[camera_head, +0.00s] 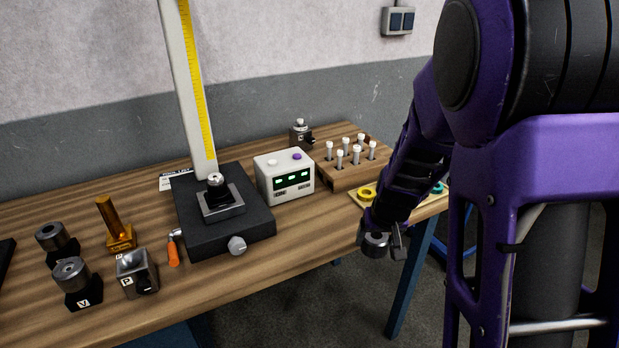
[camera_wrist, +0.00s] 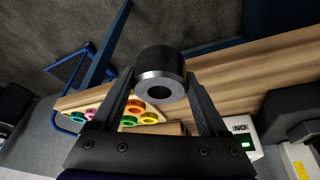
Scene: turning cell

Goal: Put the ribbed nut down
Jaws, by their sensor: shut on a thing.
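My gripper (camera_head: 384,246) is shut on the ribbed nut (camera_head: 376,239), in front of the table's right part and past its front edge. In the wrist view the nut (camera_wrist: 160,72) is a short dark cylinder with a bright end face and a round hole, held between the two fingers of my gripper (camera_wrist: 160,85). The ribs are too small to make out. Two similar dark round parts with holes, one at the back (camera_head: 50,236) and one in front (camera_head: 71,273), sit on black blocks at the table's left; the front block is marked V.
The wooden table (camera_head: 305,236) has a clear strip along its front. On it stand a black-based gauge (camera_head: 215,240) with a tall column, a white display box (camera_head: 284,176), a rack of white-topped pins (camera_head: 352,165), a P-marked block (camera_head: 137,273) and a board with coloured rings (camera_head: 367,193).

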